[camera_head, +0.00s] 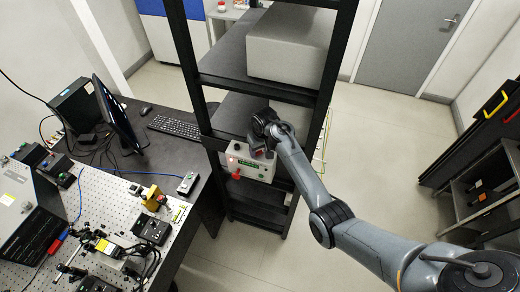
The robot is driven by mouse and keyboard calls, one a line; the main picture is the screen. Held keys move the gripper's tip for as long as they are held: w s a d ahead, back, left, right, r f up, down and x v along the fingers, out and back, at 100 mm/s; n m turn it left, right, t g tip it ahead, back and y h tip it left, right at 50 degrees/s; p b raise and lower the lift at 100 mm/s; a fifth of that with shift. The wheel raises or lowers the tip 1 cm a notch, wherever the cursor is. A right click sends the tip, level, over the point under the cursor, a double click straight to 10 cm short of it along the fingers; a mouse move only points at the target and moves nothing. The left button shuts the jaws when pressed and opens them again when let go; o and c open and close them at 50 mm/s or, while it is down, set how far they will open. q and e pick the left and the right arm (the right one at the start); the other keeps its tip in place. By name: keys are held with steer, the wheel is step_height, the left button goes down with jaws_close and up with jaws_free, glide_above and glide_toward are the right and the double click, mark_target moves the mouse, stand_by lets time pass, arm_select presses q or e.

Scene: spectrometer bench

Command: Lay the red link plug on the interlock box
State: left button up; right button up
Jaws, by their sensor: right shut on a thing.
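The interlock box (248,164) is a pale box with small lights on its front, set in the dark rack. My right gripper (259,147) is at the top of the box, with its jaws pointing down. It is shut on a small red piece, which looks like the red link plug (258,154); it is mostly hidden by the jaws. I cannot tell whether the plug touches the box. Another red part (236,176) shows at the box's lower front. My left gripper is not in view.
Dark rack posts (335,70) and shelves frame the box closely. A grey case (290,45) sits on the upper shelf. On the left, a desk with a keyboard (174,126) and a perforated optics bench (95,205) hold several devices. The floor right of the rack is open.

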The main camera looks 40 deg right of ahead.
steer(key=o, duration=1)
steer(key=shift+f, duration=0.1)
steer(key=shift+o, duration=0.2)
step_height(320, 180, up, 7)
steer(key=s+a+f+n+h, duration=0.1)
steer(key=s+a+f, duration=0.25)
steer(key=s, duration=0.45)
steer(key=s+a+f+n, duration=0.1)
steer(key=s+a+f, duration=0.1)
steer(key=s+f, duration=0.35)
steer(key=s+a+r+n, duration=0.1)
steer(key=s+a, duration=0.2)
steer(key=s, duration=0.3)
steer(key=s+a+r+t+y, duration=0.1)
steer(key=s+a+r, duration=0.1)
steer(key=s+a, duration=0.2)
steer(key=s+a+r+n, duration=0.1)
steer(key=s+a, duration=0.3)
steer(key=s, duration=0.6)
steer(key=shift+s+r+n+t+y, duration=0.25)
steer(key=shift+r+n+t+y, duration=0.05)
steer(key=shift+t, duration=0.1)
